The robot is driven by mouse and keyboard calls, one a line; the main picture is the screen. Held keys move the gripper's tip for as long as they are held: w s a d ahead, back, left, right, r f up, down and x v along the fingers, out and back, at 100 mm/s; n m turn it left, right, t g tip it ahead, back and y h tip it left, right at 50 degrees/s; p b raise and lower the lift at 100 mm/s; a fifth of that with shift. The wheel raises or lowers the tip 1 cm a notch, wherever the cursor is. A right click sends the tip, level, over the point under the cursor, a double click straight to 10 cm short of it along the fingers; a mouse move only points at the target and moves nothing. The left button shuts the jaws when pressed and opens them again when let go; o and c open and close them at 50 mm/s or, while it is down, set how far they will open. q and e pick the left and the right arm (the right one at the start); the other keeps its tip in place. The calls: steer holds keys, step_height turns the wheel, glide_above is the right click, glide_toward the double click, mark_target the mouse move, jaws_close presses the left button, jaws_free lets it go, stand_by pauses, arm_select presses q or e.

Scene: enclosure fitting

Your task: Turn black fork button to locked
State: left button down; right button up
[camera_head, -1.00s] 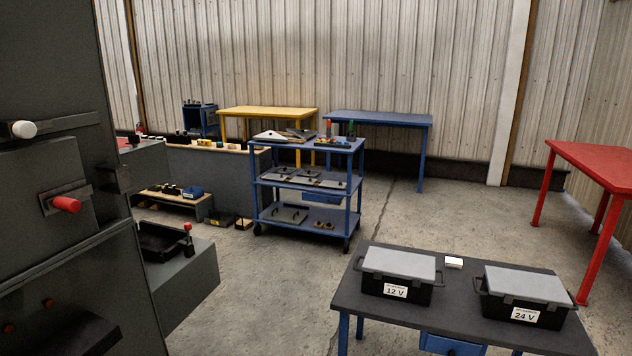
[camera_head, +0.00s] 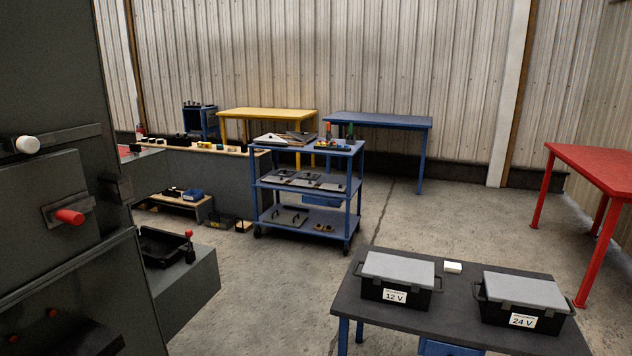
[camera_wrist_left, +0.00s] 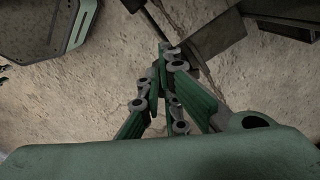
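No black fork button can be made out in these frames. A dark grey enclosure (camera_head: 52,75) fills the left edge of the head view. It carries a white round knob (camera_head: 28,144) and a red knob (camera_head: 69,216) on a plate below it. My left gripper (camera_wrist_left: 168,55) shows in the left wrist view, with its green and grey fingers drawn together and nothing visible between them. It is above bare concrete floor, apart from any control. My right gripper is in neither view.
A table with boxes labelled 12 V (camera_head: 397,268) and 24 V (camera_head: 522,288) stands at front right. A blue shelf cart (camera_head: 308,147) stands mid-room. A red table (camera_head: 598,165) is at right. Concrete floor between them is clear.

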arm_select(q)
steer(key=shift+s+d+f, duration=0.3)
steer(key=shift+s+f, duration=0.15)
steer(key=shift+s, duration=0.25)
step_height(320, 180, up, 6)
steer(key=a+p, duration=0.1)
steer(key=p, duration=0.6)
steer(key=shift+w+r, duration=0.1)
steer(key=f+b, duration=0.2)
steer(key=b, duration=0.1)
steer(key=f+b, duration=0.2)
steer(key=b, duration=0.1)
steer(key=f+b, duration=0.2)
steer(key=b, duration=0.1)
steer(key=shift+w, duration=0.4)
